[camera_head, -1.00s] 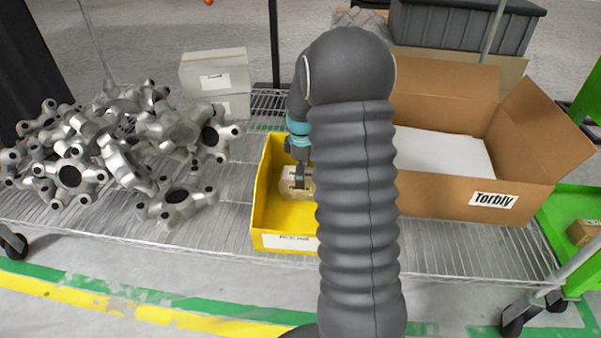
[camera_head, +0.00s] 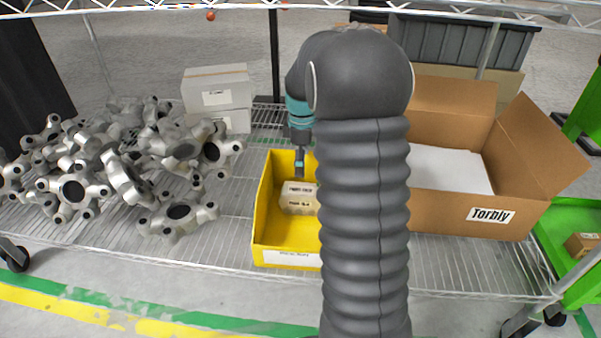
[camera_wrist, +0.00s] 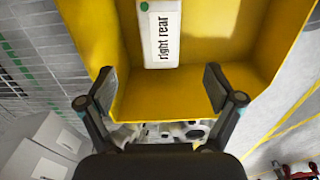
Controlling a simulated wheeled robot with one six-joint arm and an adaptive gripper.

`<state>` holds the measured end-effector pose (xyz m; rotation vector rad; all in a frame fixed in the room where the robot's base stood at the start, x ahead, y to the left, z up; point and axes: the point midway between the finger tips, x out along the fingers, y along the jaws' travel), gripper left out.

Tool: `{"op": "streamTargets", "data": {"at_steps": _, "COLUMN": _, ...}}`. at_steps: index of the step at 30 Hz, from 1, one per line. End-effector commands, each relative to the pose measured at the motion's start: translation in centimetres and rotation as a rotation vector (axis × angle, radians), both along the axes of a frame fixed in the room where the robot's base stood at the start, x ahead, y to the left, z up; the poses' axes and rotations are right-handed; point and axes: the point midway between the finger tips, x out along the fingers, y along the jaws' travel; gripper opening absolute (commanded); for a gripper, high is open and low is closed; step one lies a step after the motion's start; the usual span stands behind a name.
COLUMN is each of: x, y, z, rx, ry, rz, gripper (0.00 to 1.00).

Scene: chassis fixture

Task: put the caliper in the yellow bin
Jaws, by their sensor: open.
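The yellow bin (camera_head: 262,215) stands on the wire shelf, and its yellow walls fill much of the wrist view (camera_wrist: 225,40). A pale boxy part (camera_head: 299,199) with printed labels lies inside it. In the wrist view this part (camera_wrist: 162,35) shows a "right rear" label and a green dot. I cannot tell whether it is the caliper; no other thing is clearly one. My gripper (camera_wrist: 160,90) is open with nothing between its fingers. In the head view it (camera_head: 301,167) is above the bin, just above the pale part, partly hidden by my arm.
A heap of silver castings (camera_head: 120,165) covers the shelf's left. White boxes (camera_head: 217,88) stand behind the bin's left side. An open cardboard box (camera_head: 450,205) marked "Torbiy" stands close on the right. Bare shelf (camera_head: 235,200) lies between heap and bin.

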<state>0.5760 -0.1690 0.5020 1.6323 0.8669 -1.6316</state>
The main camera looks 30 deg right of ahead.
Motion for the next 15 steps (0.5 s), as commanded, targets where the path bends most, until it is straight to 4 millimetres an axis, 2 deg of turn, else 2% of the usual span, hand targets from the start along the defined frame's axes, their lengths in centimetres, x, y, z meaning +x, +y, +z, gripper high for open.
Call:
{"op": "streamTargets", "data": {"at_steps": 1, "x": 0.1, "y": 0.0, "z": 0.9, "rx": -0.001, "ry": -0.003, "rz": 0.000, "gripper": 0.91}}
{"op": "streamTargets", "data": {"at_steps": 6, "x": 0.0, "y": 0.0, "z": 2.3, "rx": -0.001, "ry": -0.001, "rz": 0.000, "gripper": 0.91}}
{"op": "streamTargets", "data": {"at_steps": 15, "x": 0.0, "y": 0.0, "z": 2.7, "rx": 0.000, "ry": 0.000, "rz": 0.000, "gripper": 0.91}}
